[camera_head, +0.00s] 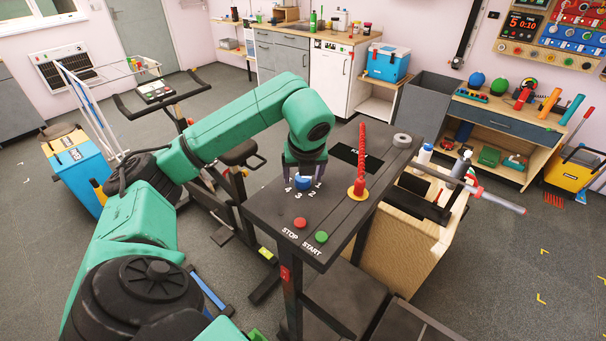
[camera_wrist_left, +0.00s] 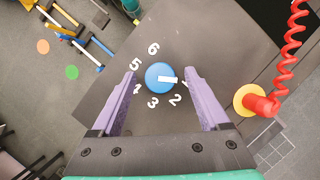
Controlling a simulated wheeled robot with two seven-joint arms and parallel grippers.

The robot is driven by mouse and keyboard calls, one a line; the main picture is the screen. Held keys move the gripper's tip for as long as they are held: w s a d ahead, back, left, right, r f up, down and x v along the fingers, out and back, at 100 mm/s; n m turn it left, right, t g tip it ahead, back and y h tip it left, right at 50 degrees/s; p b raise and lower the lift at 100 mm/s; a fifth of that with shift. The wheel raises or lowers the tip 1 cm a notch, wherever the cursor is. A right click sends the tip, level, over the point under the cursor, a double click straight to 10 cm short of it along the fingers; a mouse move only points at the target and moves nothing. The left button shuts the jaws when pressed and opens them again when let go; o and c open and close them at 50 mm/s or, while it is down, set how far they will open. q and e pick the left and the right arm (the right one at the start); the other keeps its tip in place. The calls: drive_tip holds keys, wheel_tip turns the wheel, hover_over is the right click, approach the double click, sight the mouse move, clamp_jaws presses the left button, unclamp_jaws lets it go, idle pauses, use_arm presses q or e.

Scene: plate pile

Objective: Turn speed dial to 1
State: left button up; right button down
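The speed dial (camera_head: 303,184) is a round blue knob on the dark top of a stand (camera_head: 265,209). In the left wrist view the dial (camera_wrist_left: 152,76) has a white pointer mark (camera_wrist_left: 167,79) reaching right, toward the white digit 1 (camera_wrist_left: 185,84), which the right finger partly covers. Digits 2 to 6 run around the knob's lower, left and upper sides. My left gripper (camera_head: 306,173) points down over the dial. In the left wrist view its purple fingers (camera_wrist_left: 163,74) are spread on either side of the knob, with gaps showing. My right gripper is not seen.
A red coiled cord (camera_head: 362,150) rises from a yellow-based plug right of the dial. Red STOP (camera_head: 300,222) and green START (camera_head: 321,236) buttons are at the near edge. A grey tape roll (camera_head: 402,140) lies at the far corner. An exercise bike (camera_head: 240,153) stands left.

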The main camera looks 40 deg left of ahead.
use_arm(q)
drive_tip(key=v, duration=0.5)
drive_tip(key=shift+r, duration=0.4)
drive_tip(key=p+v, duration=0.5)
drive_tip(key=v, duration=0.3)
drive_tip(key=shift+s+d+r+p, duration=0.15)
drive_tip(key=shift+s+r+p, duration=0.05)
drive_tip(key=shift+r+p, duration=0.15)
drive_tip(key=shift+w, duration=0.1)
